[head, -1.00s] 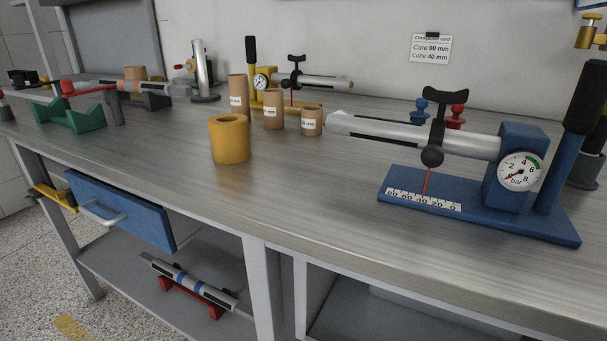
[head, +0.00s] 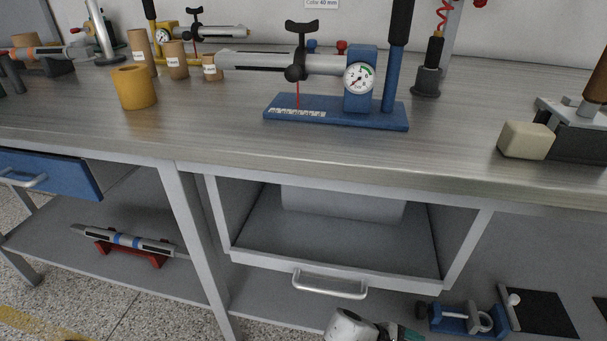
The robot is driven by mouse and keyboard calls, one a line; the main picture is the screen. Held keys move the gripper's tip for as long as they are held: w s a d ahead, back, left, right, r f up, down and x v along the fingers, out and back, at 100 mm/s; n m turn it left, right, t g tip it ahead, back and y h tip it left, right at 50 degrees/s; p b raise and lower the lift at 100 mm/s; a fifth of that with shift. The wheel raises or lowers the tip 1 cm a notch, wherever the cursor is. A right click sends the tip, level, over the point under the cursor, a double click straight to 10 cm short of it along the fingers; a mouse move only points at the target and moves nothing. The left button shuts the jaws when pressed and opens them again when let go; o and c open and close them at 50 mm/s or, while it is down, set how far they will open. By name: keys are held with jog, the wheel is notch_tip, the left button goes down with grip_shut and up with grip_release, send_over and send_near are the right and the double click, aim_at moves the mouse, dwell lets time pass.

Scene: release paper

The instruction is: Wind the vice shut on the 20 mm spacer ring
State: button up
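A small blue vice (head: 452,325) shows low at the bottom right of the head view, below the bench top. It has a dark knob at its left end and a pale screw bar. A pale grey ring (head: 485,321) shows at its right part; it looks like the spacer ring, but I cannot tell whether the jaws touch it. A white rounded part at the bottom edge, with something dark and green beside it, is cut off and may be my arm. No gripper fingers can be made out.
An open drawer (head: 330,262) with a bar handle juts from the bench. A blue gauge stand (head: 340,115), a yellow collar (head: 134,87) and cardboard cores (head: 176,60) stand on the bench top (head: 220,135). A beige block (head: 526,141) is at its right. A black panel (head: 541,312) lies right of the vice.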

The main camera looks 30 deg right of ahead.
jog(key=s+a+r+m+t+y, duration=0.1)
jog(key=s+a+m+t+y, duration=0.4)
jog(key=a, duration=0.4)
jog(key=s+a+r+m+t+y, duration=0.25)
jog(key=a+r+t+y, duration=0.2)
jog(key=r, duration=0.55)
notch_tip(320, 180, up, 32)
jog(key=p, duration=3.2)
jog(key=shift+w+a+g, duration=0.2)
jog(key=shift+a+g, duration=0.05)
jog(key=shift+g, duration=0.2)
jog(key=shift+f+m, duration=0.1)
jog(key=shift+m, duration=0.15)
